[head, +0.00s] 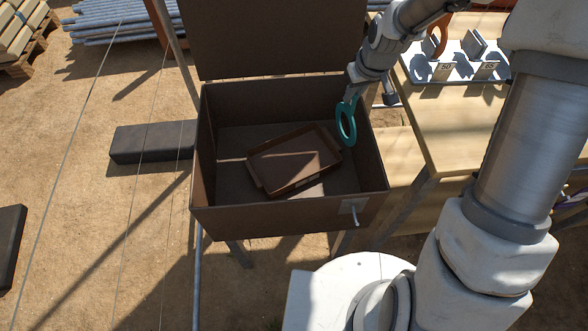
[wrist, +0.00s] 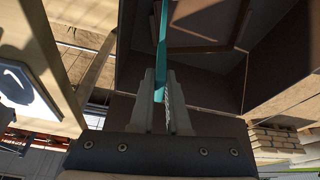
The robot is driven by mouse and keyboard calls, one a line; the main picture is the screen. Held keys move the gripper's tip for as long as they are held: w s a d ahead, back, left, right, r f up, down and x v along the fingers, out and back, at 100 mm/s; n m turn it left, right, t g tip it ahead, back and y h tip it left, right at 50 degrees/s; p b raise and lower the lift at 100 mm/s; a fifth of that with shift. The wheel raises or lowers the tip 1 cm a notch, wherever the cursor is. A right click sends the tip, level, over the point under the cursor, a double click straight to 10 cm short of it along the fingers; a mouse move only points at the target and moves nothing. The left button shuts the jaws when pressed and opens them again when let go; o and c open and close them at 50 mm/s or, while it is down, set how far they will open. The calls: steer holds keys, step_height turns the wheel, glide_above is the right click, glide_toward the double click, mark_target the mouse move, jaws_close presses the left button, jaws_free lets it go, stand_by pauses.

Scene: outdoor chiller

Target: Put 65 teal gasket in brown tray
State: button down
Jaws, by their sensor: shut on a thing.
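The teal gasket (head: 346,123) is a ring held upright by my gripper (head: 357,90) at the right inner side of an open brown box. In the wrist view my gripper (wrist: 164,100) is shut on the gasket (wrist: 161,50), which shows edge-on between the fingers. The brown tray (head: 296,187) lies on the floor of the box, a little askew, and looks empty. The gasket is above and to the right of the tray, apart from it. Part of the tray also shows in the wrist view (wrist: 208,47).
The brown box (head: 290,214) has its lid (head: 270,38) raised at the back and a latch (head: 352,207) in front. A dark block (head: 150,143) lies left of the box.

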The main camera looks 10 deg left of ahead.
steer(key=s+a+f+n+b, duration=0.2)
steer(key=a+f+b, duration=0.7)
steer(key=a+f, duration=0.5)
steer(key=shift+s+a+f+y+b, duration=0.3)
steer(key=shift+s+a+f+y, duration=0.15)
steer(key=shift+f, duration=1.75)
steer(key=c, duration=0.9)
jaws_free()
steer(key=shift+s, duration=0.1)
steer(key=p+v, duration=0.3)
steer(key=v, duration=0.9)
steer(key=shift+r, duration=0.2)
